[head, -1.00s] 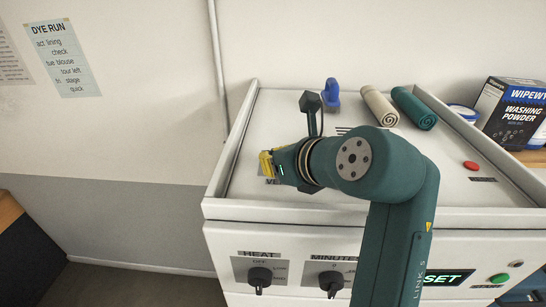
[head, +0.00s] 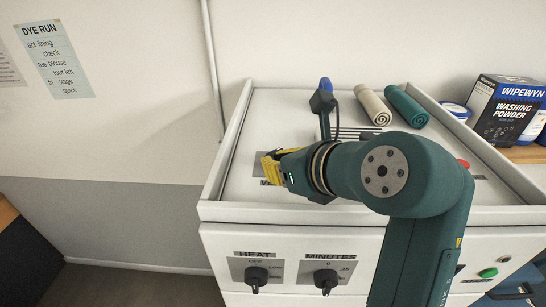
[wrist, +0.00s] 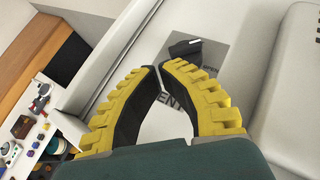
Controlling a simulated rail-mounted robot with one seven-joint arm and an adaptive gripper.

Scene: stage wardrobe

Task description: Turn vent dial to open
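The vent dial (wrist: 184,48) is a dark knob with a white mark, on a grey plate (wrist: 208,56) with partly covered lettering, on the white machine top. My gripper (wrist: 154,68) has yellow-ribbed black fingers, with the tips nearly together and nothing between them. In the wrist view the dial appears just past the tips; I cannot tell whether they touch it. In the head view my gripper (head: 268,166) is low over the left of the machine top and hides the dial; part of the plate (head: 262,157) shows around it.
A raised rim (head: 226,150) edges the machine top. Heat (head: 256,276) and minutes knobs (head: 326,279) are on the front. A washing powder box (head: 508,108) stands right.

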